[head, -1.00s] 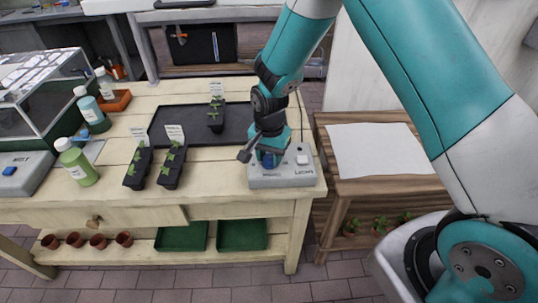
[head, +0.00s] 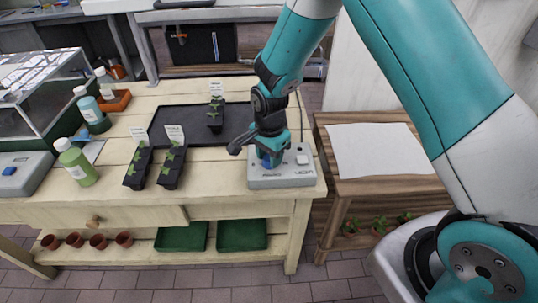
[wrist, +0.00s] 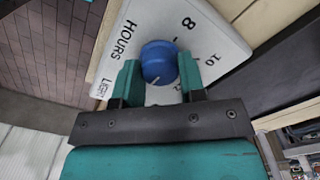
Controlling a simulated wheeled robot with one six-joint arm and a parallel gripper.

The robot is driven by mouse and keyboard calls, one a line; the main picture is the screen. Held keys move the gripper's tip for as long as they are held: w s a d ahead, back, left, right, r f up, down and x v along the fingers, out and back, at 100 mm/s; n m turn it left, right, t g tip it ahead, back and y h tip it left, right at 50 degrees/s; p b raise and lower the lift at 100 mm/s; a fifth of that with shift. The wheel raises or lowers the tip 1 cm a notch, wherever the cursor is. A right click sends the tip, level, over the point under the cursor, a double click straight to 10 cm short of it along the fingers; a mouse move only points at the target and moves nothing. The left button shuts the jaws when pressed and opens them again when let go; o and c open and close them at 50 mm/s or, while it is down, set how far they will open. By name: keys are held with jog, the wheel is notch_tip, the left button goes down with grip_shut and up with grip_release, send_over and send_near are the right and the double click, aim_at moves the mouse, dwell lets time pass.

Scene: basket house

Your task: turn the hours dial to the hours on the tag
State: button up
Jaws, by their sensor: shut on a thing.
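The blue hours dial (wrist: 158,60) sits on the pale control box (head: 285,180). In the wrist view the box face reads HOURS, LIGHT, 8 and 10. A short white mark shows on the dial's edge nearest my gripper, away from the 8. My gripper (wrist: 159,78) is shut on the dial, one teal finger on each side. In the head view my gripper (head: 268,150) covers most of the dial. White tags stand at the seedling trays: a left tag (head: 140,133), a middle tag (head: 174,134) and a back tag (head: 215,86). Their writing is too small to read.
A black mat (head: 195,125) lies behind the box. Green bottle (head: 76,163), blue bottle (head: 90,108) and a glass case (head: 40,90) stand at the left of the bench. A wooden side table (head: 365,187) with a white sheet (head: 380,150) is at the right.

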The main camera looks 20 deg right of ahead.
jog(key=o, duration=0.9)
notch_tip(320, 180, up, 18)
jog(key=shift+f+b, duration=0.25)
jog(key=shift+b, duration=0.4)
jog(key=s+a+r+n+y, duration=0.1)
jog(key=s+r+n, duration=0.1)
jog(key=s+n, duration=0.4)
jog(key=s+a+r+n+y, duration=0.1)
jog(key=s+a+r+n, duration=0.1)
jog(key=s+n, duration=0.5)
jog(key=s+a+r+n+y, duration=0.1)
jog(key=s+r+n+y, duration=0.1)
jog(key=s+n, duration=0.5)
jog(key=shift+s+a+r, duration=0.1)
jog(key=shift+s+r, duration=0.1)
jog(key=shift+s, duration=0.6)
jog(key=shift+s+a+r, duration=0.15)
jog(key=shift+s, duration=0.65)
jog(key=shift+s+a+r, duration=0.1)
jog(key=shift+s+r, duration=0.1)
jog(key=shift+s, duration=0.6)
